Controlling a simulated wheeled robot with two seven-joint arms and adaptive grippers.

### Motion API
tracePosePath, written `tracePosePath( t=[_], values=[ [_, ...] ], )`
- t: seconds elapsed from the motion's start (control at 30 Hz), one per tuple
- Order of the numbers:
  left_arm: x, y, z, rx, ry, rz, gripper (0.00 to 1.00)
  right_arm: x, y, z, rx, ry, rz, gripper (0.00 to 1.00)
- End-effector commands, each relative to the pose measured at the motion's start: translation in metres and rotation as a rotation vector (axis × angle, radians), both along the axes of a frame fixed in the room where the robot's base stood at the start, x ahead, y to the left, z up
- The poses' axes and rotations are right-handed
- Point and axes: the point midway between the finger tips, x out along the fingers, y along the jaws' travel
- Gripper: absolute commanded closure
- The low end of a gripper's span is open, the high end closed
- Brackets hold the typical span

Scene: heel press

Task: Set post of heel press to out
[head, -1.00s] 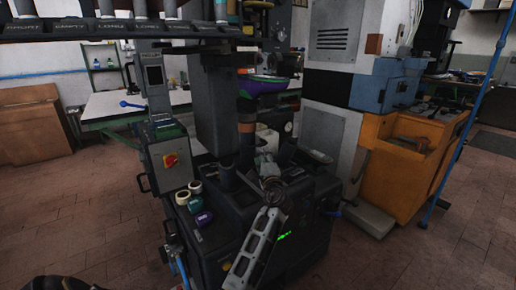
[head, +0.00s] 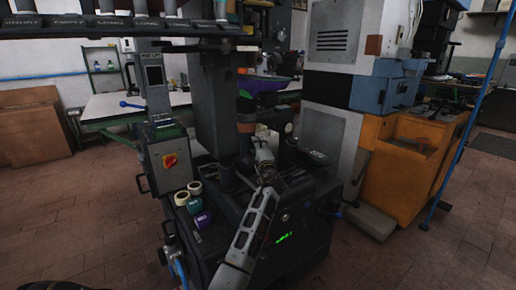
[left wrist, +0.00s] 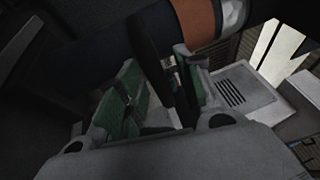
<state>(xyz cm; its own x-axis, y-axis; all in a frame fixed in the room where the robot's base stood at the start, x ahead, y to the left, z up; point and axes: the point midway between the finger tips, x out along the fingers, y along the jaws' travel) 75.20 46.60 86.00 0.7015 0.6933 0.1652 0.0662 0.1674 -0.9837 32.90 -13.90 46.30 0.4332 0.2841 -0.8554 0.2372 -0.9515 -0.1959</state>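The heel press (head: 215,90) stands in the middle of the head view. Its post (head: 246,125) is a dark upright cylinder with an orange band and carries a purple-topped piece (head: 262,86). My left gripper (head: 263,153) is at the lower right of the post, fingers pointing up toward it. In the left wrist view, the green-padded fingers of my left gripper (left wrist: 160,75) are spread. A dark bar (left wrist: 165,60) lies between them, apparently not clamped. The post (left wrist: 130,38) with its orange band (left wrist: 197,17) crosses just beyond the fingertips. My right gripper is not in view.
A control box with a red knob (head: 170,160) is at the press's left. A labelled rack (head: 120,24) hangs at upper left. An orange and blue machine (head: 405,150) stands right. Tiled floor is open at left.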

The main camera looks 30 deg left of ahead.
Motion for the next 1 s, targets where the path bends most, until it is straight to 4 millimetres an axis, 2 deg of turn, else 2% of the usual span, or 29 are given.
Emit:
tracePosePath(
  t=[0.27,0.57,1.0],
  values=[
    [0.0004,0.0003,0.0001,0.000,0.000,0.000,0.65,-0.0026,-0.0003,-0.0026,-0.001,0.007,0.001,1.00],
    [0.0003,0.0002,-0.0002,-0.001,0.001,0.000,1.00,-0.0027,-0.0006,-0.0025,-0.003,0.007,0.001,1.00],
    [0.0001,-0.0003,-0.0010,-0.001,0.002,0.000,1.00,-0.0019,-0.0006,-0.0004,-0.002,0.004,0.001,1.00]
  ],
)
